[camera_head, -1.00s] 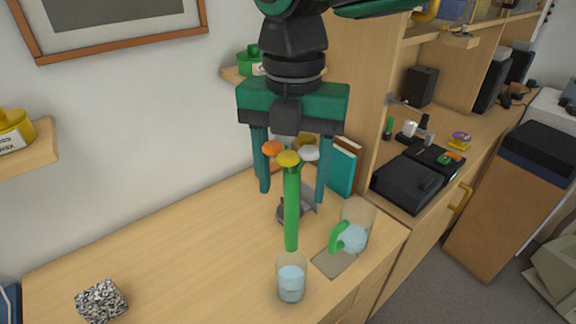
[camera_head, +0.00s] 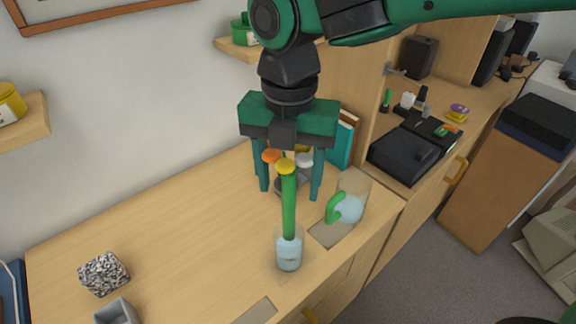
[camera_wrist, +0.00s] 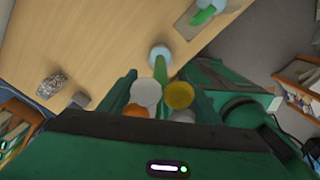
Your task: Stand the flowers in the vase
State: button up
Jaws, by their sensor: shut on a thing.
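The flowers (camera_head: 289,205) are a bunch with a thick green stem and orange, yellow and white heads. They stand nearly upright, with the stem's lower end inside the mouth of the vase (camera_head: 289,256). The vase is a small clear glass with water. My gripper (camera_head: 290,196) points down from above, shut on the flowers, with a finger on each side of the bunch. In the wrist view the heads (camera_wrist: 180,95) lie between my fingers, and the vase (camera_wrist: 160,53) shows beyond them. Whether the stem touches the vase's bottom is hard to tell.
A clear jug with a green handle (camera_head: 348,207) stands just right of the vase. A speckled block (camera_head: 104,273) and a grey open box (camera_head: 117,313) are at left. Books (camera_head: 341,141) stand behind my gripper. The wooden desk (camera_head: 190,235) is clear left of the vase.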

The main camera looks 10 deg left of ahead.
aim_at(290, 154)
jog(key=shift+f, duration=2.55)
jog(key=o, duration=1.5)
jog(key=shift+c, duration=0.2)
notch_tip(290, 154, up, 11)
jog(key=shift+w+f, duration=0.1)
jog(key=shift+f, duration=0.05)
jog(key=shift+d, duration=0.1)
